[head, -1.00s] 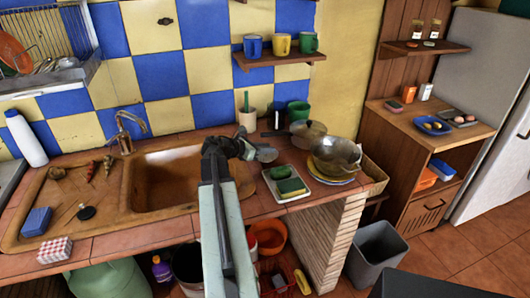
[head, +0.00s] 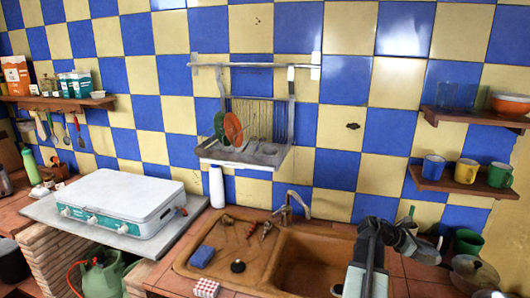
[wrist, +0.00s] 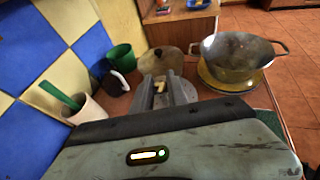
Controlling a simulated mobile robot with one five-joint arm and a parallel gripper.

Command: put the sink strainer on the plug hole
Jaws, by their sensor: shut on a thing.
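The brown sink (head: 312,262) is at the lower right of the head view, with its basin partly behind my arm. I cannot make out the plug hole. My gripper (head: 408,238) is up at the right of the basin, beyond its edge and over the counter. It is shut on a small grey metal thing (head: 428,251), which looks like the sink strainer. In the wrist view my gripper (wrist: 163,90) points toward the pots, and the held thing is mostly hidden by the fingers.
A black plug (head: 238,267), a blue sponge (head: 202,256) and small items lie on the drainboard. The tap (head: 290,205) stands behind the basin. A pan (wrist: 240,62) and a green cup (wrist: 121,57) are near my gripper. A mug shelf (head: 455,184) hangs above.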

